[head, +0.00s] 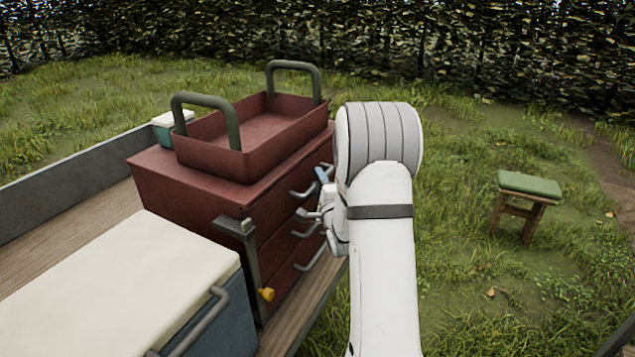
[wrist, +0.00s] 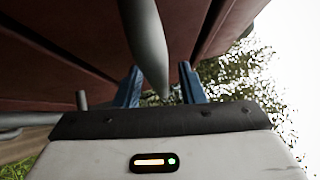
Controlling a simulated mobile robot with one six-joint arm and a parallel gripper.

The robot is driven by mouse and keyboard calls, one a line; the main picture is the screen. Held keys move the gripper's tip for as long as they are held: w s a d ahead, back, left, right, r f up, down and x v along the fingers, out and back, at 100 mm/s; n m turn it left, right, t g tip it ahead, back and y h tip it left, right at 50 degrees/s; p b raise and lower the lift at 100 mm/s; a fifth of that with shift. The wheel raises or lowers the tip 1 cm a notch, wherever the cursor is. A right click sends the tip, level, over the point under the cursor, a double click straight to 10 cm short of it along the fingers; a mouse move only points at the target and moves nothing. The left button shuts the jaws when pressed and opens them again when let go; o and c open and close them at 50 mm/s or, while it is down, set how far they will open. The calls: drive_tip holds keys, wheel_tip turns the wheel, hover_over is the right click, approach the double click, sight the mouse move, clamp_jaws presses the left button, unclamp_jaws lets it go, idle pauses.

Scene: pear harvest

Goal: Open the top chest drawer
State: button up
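The dark red chest (head: 185,190) stands on the wooden trailer bed, its drawer face to the right with several grey bar handles one above another. The drawers look shut. The top drawer handle (head: 302,193) is partly hidden behind my gripper (head: 322,186), which is at the drawer face. In the wrist view my gripper (wrist: 161,88) has its blue fingers apart, and a grey handle bar (wrist: 148,40) runs down between them. A gap shows on the right side of the bar; whether the left finger touches it I cannot tell.
A red open tote (head: 265,128) with two upright grey handles sits on the chest. A cooler with a cream lid (head: 120,285) stands in front. A grey bar with a yellow knob (head: 267,294) is at the chest's corner. A green-topped stool (head: 530,185) stands on open grass.

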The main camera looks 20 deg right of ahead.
clamp_jaws()
idle(0.6)
